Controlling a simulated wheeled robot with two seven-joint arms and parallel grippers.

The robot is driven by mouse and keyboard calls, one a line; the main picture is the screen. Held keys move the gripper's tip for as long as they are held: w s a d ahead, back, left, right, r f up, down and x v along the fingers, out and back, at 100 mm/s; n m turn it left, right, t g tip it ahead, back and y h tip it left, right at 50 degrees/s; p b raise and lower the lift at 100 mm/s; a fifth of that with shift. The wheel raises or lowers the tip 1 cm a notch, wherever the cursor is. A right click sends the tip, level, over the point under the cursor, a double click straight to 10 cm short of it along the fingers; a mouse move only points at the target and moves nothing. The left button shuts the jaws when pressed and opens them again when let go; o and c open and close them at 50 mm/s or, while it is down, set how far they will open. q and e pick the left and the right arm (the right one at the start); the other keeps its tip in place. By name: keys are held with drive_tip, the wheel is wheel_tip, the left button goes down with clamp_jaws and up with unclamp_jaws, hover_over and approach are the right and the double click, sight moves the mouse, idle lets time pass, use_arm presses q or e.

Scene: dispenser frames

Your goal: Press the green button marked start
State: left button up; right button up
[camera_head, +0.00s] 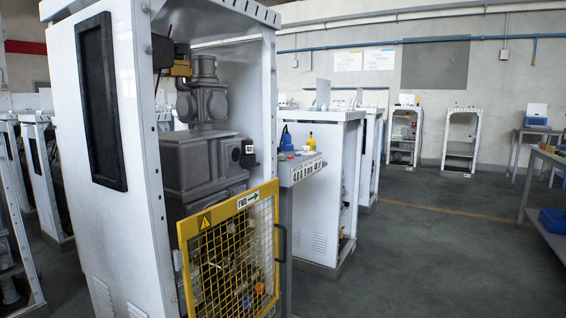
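A small grey control panel (306,169) sticks out from the right side of the nearest white dispenser frame (128,150). Small coloured controls sit on its top, and dark marks run along its front face. They are too small to tell which is the green start button, and no label can be read. Neither of my grippers is in view.
A yellow mesh gate (228,262) with a black handle stands in front of the dispenser, left of the panel. More white frames (322,190) stand behind. Workbenches (552,155) line the right edge. The grey floor (440,260) at centre right is clear.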

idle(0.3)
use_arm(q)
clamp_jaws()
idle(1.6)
